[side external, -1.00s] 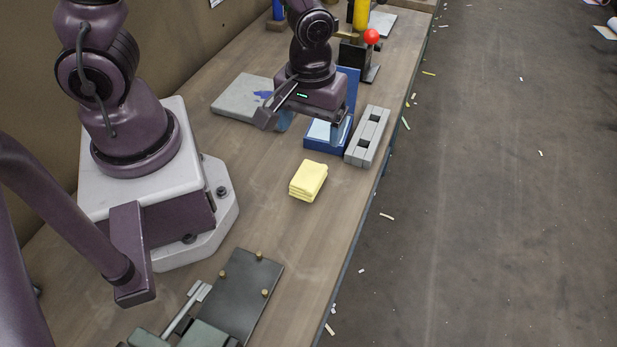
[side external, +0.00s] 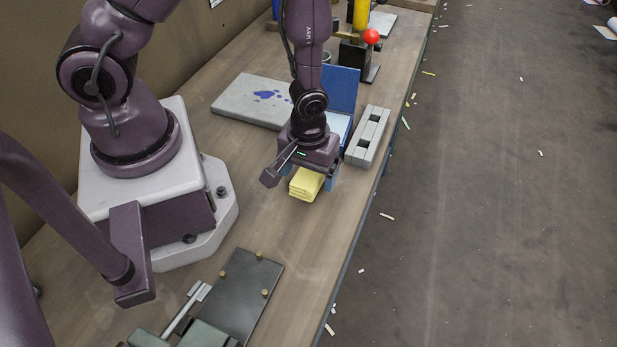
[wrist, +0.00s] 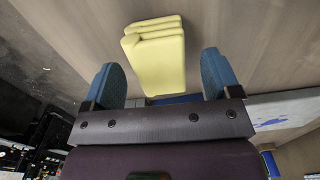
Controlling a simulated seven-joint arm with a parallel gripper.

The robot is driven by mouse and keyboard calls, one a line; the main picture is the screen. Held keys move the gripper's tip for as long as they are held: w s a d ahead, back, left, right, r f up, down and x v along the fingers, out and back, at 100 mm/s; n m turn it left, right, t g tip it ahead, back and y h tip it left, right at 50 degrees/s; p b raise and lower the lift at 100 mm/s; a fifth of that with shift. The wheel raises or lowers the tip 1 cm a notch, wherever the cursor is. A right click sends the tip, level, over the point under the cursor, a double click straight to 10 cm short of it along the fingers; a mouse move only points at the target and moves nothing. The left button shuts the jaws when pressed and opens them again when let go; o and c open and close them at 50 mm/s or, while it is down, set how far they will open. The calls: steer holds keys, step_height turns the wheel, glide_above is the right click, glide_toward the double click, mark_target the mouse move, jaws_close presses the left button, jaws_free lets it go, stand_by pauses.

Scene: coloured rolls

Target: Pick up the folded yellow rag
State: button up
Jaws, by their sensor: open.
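The folded yellow rag (side external: 306,184) lies on the wooden bench top, a small stack of several layers. It also shows in the wrist view (wrist: 157,60), lying between the lines of my two blue fingers. My gripper (side external: 311,178) is just over the rag, with its fingers pointing down on either side of it. In the wrist view my gripper (wrist: 158,72) is open with a wide gap, and the fingers appear apart from the rag. The upper part of the rag is partly hidden by the gripper body in the side view.
A blue box with its lid up (side external: 341,88) and a grey slotted block (side external: 368,136) stand close behind. A grey slab with blue blotches (side external: 245,100) lies behind left. A dark plate with pegs (side external: 243,290) is nearer the camera. The bench's right edge (side external: 352,258) is close by.

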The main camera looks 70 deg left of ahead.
mark_target(309, 174)
steer(key=shift+f, duration=0.45)
steer(key=c, duration=1)
step_height(309, 174, up, 10)
steer(key=shift+o, duration=0.4)
